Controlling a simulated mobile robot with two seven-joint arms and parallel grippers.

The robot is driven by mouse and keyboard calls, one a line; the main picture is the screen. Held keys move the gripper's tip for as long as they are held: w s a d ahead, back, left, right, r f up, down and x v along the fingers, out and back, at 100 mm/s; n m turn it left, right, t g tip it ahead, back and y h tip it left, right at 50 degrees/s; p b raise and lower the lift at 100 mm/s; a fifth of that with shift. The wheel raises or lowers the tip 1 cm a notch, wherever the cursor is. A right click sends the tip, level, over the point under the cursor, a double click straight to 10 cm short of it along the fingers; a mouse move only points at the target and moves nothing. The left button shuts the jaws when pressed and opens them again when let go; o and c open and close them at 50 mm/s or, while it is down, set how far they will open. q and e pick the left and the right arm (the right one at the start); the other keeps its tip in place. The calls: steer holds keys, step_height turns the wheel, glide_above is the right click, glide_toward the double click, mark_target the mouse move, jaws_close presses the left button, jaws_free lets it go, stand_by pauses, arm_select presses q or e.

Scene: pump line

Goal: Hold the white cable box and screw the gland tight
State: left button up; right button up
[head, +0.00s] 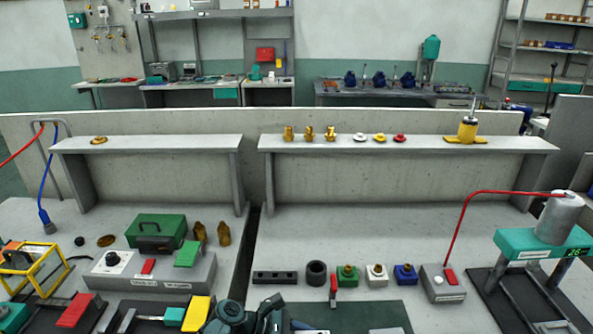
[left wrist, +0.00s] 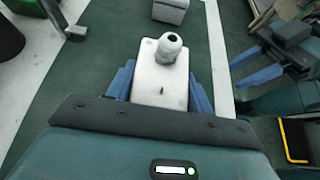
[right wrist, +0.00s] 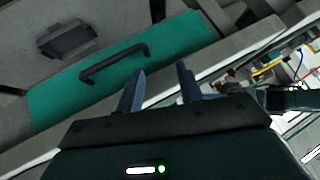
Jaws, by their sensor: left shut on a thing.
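The white cable box (left wrist: 155,85) is between the blue fingers of my left gripper (left wrist: 160,88) in the left wrist view. The gripper is shut on its sides. A pale grey gland (left wrist: 170,46) with a dark round opening sits at the box's far end. How tight its thread is cannot be seen. My right gripper (right wrist: 160,90) is open and empty in the right wrist view. Its blue fingers also show at the right of the left wrist view (left wrist: 268,70), apart from the box. The held box is not visible in the head view.
The right wrist view shows a teal drawer front (right wrist: 120,70) with a dark handle. In the head view, the bench carries a green case (head: 157,231), a grey control box (head: 150,270), several small coloured blocks and a teal press (head: 543,243). A raised shelf (head: 408,146) stands behind.

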mark_target(320, 331)
steer(key=w+a+r+m+g, duration=0.1)
steer(key=a+r+g, duration=0.1)
steer(key=a, duration=0.2)
steer(key=w+a+r+m+g+y, duration=0.1)
steer(key=w+a+r+m+g, duration=0.1)
steer(key=a+g, duration=0.1)
steer(key=w+a+r+m+g+y, duration=0.1)
steer(key=a+r+g, duration=0.1)
steer(key=a, duration=0.3)
steer(key=shift+w+a+g, duration=0.2)
steer(key=shift+a+g, duration=0.1)
steer(key=shift+g, duration=0.3)
steer(key=w+d+r+m+h, duration=0.1)
steer(key=w+d+r+h, duration=0.1)
steer(key=w+r, duration=0.1)
steer(key=w+d+r+m+h, duration=0.2)
steer(key=w+r, duration=0.2)
steer(key=w, duration=0.1)
steer(key=w+d+r+m+h, duration=0.2)
steer(key=w+r, duration=0.2)
steer(key=shift+w+d, duration=0.1)
steer(key=shift+d, duration=0.25)
steer(key=shift+w+d+f, duration=0.1)
steer(key=shift+w+f, duration=0.05)
steer(key=shift+f, duration=3.8)
steer(key=shift+r, duration=0.1)
steer(key=shift+r, duration=1.55)
